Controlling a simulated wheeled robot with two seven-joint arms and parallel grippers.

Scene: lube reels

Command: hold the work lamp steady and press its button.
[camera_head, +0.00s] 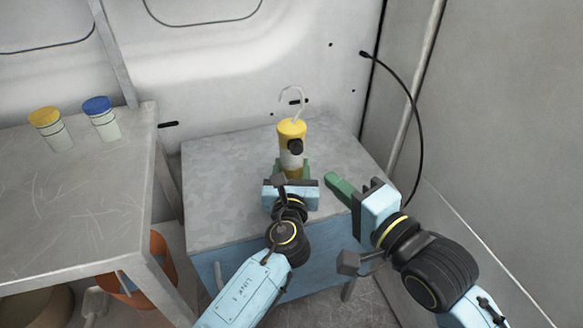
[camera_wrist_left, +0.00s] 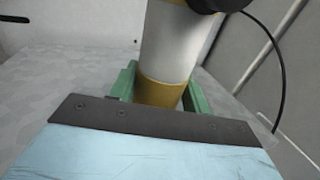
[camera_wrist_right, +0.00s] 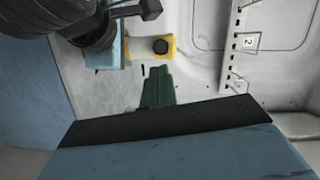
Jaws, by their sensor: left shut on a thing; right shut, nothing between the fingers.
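The work lamp (camera_head: 291,148) stands upright on the metal cabinet, with a yellow top, a white middle, a black round button (camera_head: 295,147) on its side and a pale hook above. My left gripper (camera_head: 291,172) is shut on the lamp's lower body. In the left wrist view the green fingers (camera_wrist_left: 125,82) sit on both sides of the lamp's yellow base band (camera_wrist_left: 160,92). My right gripper (camera_head: 338,184) is shut and empty, to the right of the lamp and apart from it. In the right wrist view its green fingertips (camera_wrist_right: 157,88) are together, below the lamp's yellow top and black button (camera_wrist_right: 160,46).
The cabinet top (camera_head: 225,160) is otherwise clear. A metal table (camera_head: 70,210) at the left bears a yellow-lidded jar (camera_head: 50,128) and a blue-lidded jar (camera_head: 102,118). An orange bucket (camera_head: 158,255) stands below. A black cable (camera_head: 418,130) hangs along the right wall.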

